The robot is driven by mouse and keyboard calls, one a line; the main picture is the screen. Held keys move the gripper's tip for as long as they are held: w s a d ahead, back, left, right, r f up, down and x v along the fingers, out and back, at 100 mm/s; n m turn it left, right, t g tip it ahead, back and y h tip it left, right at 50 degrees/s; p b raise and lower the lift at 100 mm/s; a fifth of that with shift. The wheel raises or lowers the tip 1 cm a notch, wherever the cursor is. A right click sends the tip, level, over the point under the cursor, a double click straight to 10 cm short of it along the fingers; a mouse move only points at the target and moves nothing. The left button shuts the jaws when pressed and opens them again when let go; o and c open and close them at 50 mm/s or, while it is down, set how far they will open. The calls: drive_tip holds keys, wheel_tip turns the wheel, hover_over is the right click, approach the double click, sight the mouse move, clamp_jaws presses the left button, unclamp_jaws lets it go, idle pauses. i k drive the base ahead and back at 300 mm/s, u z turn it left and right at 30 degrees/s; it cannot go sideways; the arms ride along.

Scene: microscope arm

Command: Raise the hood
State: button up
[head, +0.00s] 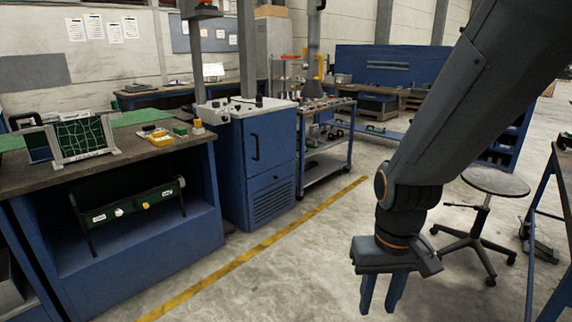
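My gripper (381,297) hangs at the lower right of the head view, fingers pointing down over the concrete floor. Its two blue fingers stand apart with nothing between them. I cannot make out for certain which part is the hood. A blue cabinet machine (268,150) with a pale top stands left of my gripper and farther back, apart from it. A grey post (195,52) rises from its top to a grey block (200,8) cut off by the upper edge. A grey vertical duct (314,38) stands behind it.
A workbench (110,165) with green boards stands at left. A cart (329,160) is beside the cabinet. A round stool (495,182) and a blue table frame (555,215) are right of my gripper. A yellow line (262,243) crosses open floor.

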sight(312, 88)
drive_tip(key=z, duration=0.3)
drive_tip(key=i, duration=2.2)
drive_tip(key=z, duration=0.35)
